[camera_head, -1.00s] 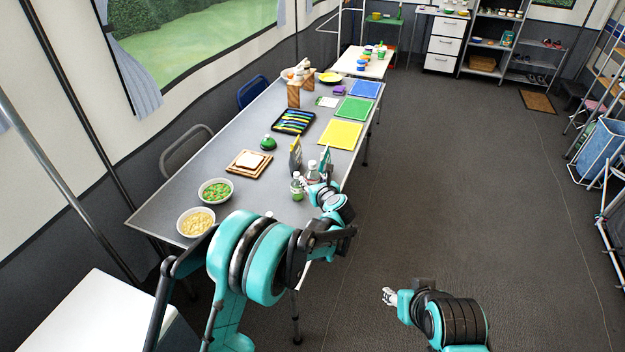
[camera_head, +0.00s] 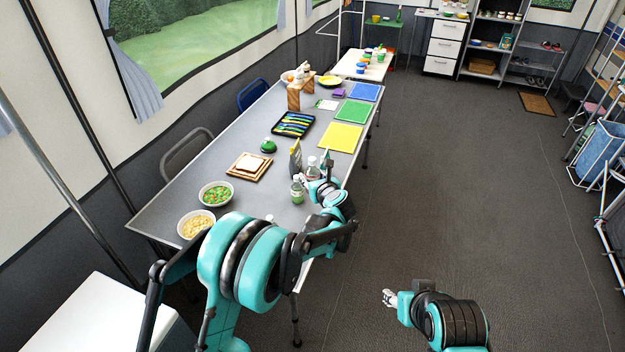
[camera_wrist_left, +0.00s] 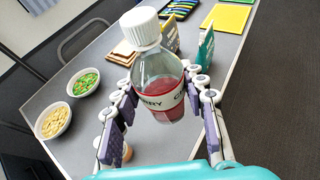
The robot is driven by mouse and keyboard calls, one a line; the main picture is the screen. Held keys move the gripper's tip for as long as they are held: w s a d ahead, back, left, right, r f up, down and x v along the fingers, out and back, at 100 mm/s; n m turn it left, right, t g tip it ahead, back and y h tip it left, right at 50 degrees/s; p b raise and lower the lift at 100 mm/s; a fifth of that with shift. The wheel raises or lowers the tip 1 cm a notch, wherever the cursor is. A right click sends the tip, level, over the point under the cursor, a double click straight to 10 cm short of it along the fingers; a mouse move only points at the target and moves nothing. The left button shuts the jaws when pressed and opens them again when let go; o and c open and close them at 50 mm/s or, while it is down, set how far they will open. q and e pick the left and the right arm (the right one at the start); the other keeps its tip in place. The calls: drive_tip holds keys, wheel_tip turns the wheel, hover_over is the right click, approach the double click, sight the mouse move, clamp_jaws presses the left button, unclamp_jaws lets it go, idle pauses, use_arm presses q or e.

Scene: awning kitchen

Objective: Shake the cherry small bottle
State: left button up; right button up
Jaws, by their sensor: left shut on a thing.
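The cherry small bottle (camera_wrist_left: 160,85) is clear with a white ribbed cap, red liquid and a label partly reading "CHERRY". In the left wrist view it stands between the two fingers of my left gripper (camera_wrist_left: 160,112), which is shut on it. In the head view the bottle (camera_head: 312,168) shows small near the table's right edge, and my left gripper (camera_head: 318,186) is partly hidden by my own arm. My right gripper (camera_head: 389,297) is low over the floor, away from the table; its fingers are too small to read.
A green-liquid bottle (camera_head: 297,189) stands close left of the held bottle. Bowls of green-and-red pieces (camera_head: 215,193) and pale pieces (camera_head: 195,223) sit nearer. Floor to the right is clear.

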use_arm(q)
wheel_tip(320, 180, up, 2)
drive_tip(key=shift+r+p, duration=0.25)
drive_tip(key=shift+p, duration=0.05)
wheel_tip(320, 180, down, 6)
drive_tip(key=b, duration=0.4)
drive_tip(key=shift+r, duration=0.2)
wheel_tip(320, 180, up, 6)
drive_tip(key=p, duration=0.3)
drive_tip(key=shift+f, duration=0.15)
wheel_tip(320, 180, down, 6)
drive_tip(key=b, duration=0.4)
drive_tip(key=shift+r, duration=0.25)
drive_tip(key=shift+f, duration=0.1)
drive_tip(key=shift+r, duration=0.25)
use_arm(e)
wheel_tip(320, 180, down, 3)
drive_tip(key=shift+f, duration=0.15)
use_arm(q)
drive_tip(key=shift+f, duration=0.1)
